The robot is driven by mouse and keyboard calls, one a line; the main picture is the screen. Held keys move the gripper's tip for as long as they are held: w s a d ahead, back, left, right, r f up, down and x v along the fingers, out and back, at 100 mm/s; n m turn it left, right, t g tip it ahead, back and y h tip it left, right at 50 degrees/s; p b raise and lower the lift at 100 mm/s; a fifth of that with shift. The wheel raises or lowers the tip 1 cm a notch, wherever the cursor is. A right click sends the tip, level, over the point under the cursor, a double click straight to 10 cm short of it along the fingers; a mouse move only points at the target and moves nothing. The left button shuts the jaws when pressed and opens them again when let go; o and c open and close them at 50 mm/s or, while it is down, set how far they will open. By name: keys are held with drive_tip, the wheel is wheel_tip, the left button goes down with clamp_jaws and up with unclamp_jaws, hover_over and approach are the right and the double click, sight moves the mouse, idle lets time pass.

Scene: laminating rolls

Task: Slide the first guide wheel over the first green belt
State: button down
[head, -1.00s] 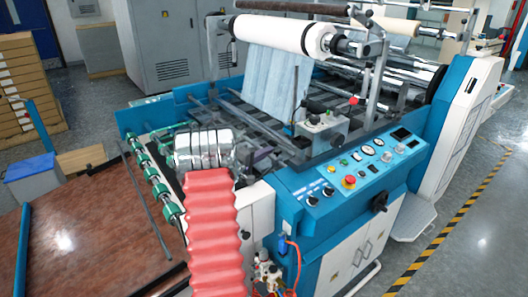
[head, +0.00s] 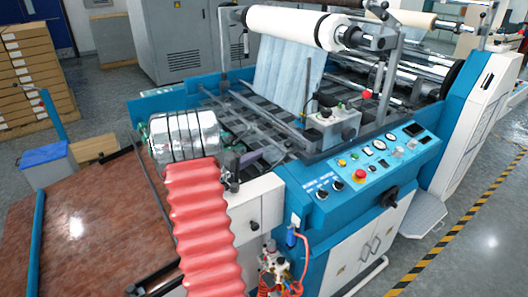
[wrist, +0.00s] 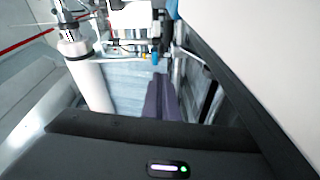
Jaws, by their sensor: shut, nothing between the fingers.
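A small piece of green (head: 143,131) shows at the machine's left end in the head view, just left of my silver arm segment. The rest of the green belts and their shaft is hidden behind my arm, and I cannot make out a guide wheel. My gripper (head: 252,158) is small and partly hidden beside my arm, over the near left part of the machine bed. In the wrist view my gripper's purple-grey fingers (wrist: 160,97) are together and empty. No belt or wheel can be made out in the wrist view.
A white film roll (head: 295,27) with a pale blue sheet (head: 283,75) hangs above the bed. The blue control panel (head: 372,160) stands right of my arm. A brown table (head: 85,225) lies at the left. Dark bars (head: 153,185) cross near its right edge.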

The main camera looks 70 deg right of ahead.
drive_tip(key=shift+v, duration=1.2)
drive_tip(key=shift+d, duration=0.1)
drive_tip(key=x, duration=1.3)
drive_tip(key=shift+r, duration=0.1)
